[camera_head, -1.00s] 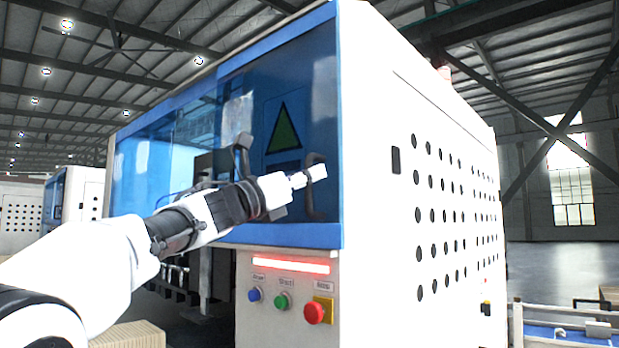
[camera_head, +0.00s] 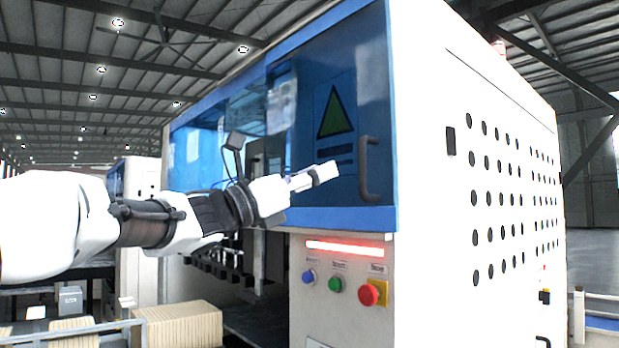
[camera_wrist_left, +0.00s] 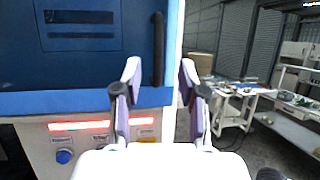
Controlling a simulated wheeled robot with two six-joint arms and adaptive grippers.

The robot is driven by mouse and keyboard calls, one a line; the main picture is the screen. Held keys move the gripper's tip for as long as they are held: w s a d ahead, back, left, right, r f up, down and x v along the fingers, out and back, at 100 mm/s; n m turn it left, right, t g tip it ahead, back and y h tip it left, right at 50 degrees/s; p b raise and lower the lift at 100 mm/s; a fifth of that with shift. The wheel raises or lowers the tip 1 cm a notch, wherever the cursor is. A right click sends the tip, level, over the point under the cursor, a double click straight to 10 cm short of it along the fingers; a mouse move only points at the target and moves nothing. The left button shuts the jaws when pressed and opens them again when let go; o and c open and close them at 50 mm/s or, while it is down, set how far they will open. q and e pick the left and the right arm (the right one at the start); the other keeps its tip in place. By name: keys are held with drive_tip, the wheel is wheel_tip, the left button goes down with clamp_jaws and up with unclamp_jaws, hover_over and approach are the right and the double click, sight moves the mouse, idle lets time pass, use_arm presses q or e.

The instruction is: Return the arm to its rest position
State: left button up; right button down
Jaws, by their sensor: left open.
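My left arm comes in from the left in the head view. Its gripper (camera_head: 322,174) is in front of the blue machine door, with its tips to the left of the dark door handle (camera_head: 369,170) and apart from it in the picture. In the left wrist view the two fingers of the left gripper (camera_wrist_left: 160,78) are spread with nothing between them. The handle (camera_wrist_left: 158,48) shows beyond the gap between the fingers. My right gripper is in neither view.
The white and blue machine (camera_head: 480,130) fills the right. Below its door are a red light bar (camera_head: 345,248), a blue button (camera_head: 308,277), a green button (camera_head: 336,284) and a red button (camera_head: 372,292). Stacked cardboard (camera_head: 180,325) sits lower left. Tables (camera_wrist_left: 240,95) stand at right in the wrist view.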

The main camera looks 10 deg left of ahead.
use_arm(q)
drive_tip(key=shift+s+a+f, duration=0.3)
drive_tip(key=shift+a+f, duration=0.05)
